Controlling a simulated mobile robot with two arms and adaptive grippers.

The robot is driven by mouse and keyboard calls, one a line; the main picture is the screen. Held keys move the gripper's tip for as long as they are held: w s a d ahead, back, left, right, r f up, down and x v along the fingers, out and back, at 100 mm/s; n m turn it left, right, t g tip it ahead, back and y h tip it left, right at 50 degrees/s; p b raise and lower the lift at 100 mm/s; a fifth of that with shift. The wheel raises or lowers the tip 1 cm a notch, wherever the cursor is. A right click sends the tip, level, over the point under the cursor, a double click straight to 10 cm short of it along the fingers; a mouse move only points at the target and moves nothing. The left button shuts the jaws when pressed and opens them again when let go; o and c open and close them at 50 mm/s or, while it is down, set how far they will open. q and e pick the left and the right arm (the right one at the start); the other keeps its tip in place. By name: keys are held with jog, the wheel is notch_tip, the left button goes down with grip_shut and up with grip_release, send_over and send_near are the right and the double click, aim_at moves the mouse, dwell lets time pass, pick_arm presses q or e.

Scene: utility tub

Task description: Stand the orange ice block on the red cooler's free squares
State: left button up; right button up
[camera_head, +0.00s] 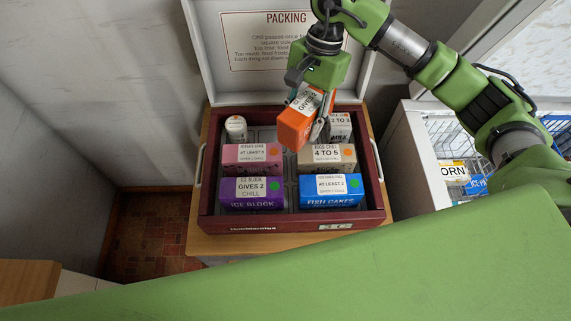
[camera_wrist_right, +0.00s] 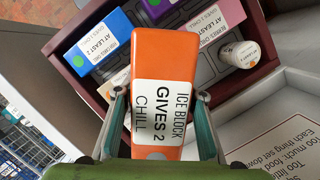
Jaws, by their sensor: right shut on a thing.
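The orange ice block (camera_head: 295,124) hangs tilted above the back part of the red cooler (camera_head: 291,222). Its white label reads "ICE BLOCK GIVES 2 CHILL". My right gripper (camera_head: 316,112) is shut on it; in the right wrist view the block (camera_wrist_right: 176,60) sits between both fingers (camera_wrist_right: 160,112). The cooler's lid is open. Bare grid floor (camera_head: 265,135) shows at the back middle and in a strip between the two rows of packs. The block and gripper hide part of the back right floor. My left gripper is not in view.
In the cooler's left are a white tub (camera_head: 236,127), a pink box (camera_head: 251,158) and a purple ice block (camera_head: 251,193). On its right are a grey carton (camera_head: 340,127), a tan box (camera_head: 327,157) and blue fish cakes (camera_head: 331,191). The upright lid (camera_head: 215,60) stands behind.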

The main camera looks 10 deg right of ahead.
jog(key=w+a+f+m+t, duration=0.1)
jog(key=w+f+m, duration=0.1)
jog(key=f+m, duration=0.1)
jog(key=w+f+m, duration=0.3)
jog(key=m, duration=0.1)
jog(key=w+a+f+m+t+p, duration=0.1)
jog(key=w+f+m, duration=0.2)
jog(key=shift+a+f+t+y, duration=0.3)
jog(key=shift+f+y, duration=0.1)
jog(key=shift+f, duration=0.55)
notch_tip(320, 180, down, 2)
jog(key=shift+f+p, duration=0.2)
jog(key=shift+p, duration=0.15)
jog(key=shift+f, duration=0.35)
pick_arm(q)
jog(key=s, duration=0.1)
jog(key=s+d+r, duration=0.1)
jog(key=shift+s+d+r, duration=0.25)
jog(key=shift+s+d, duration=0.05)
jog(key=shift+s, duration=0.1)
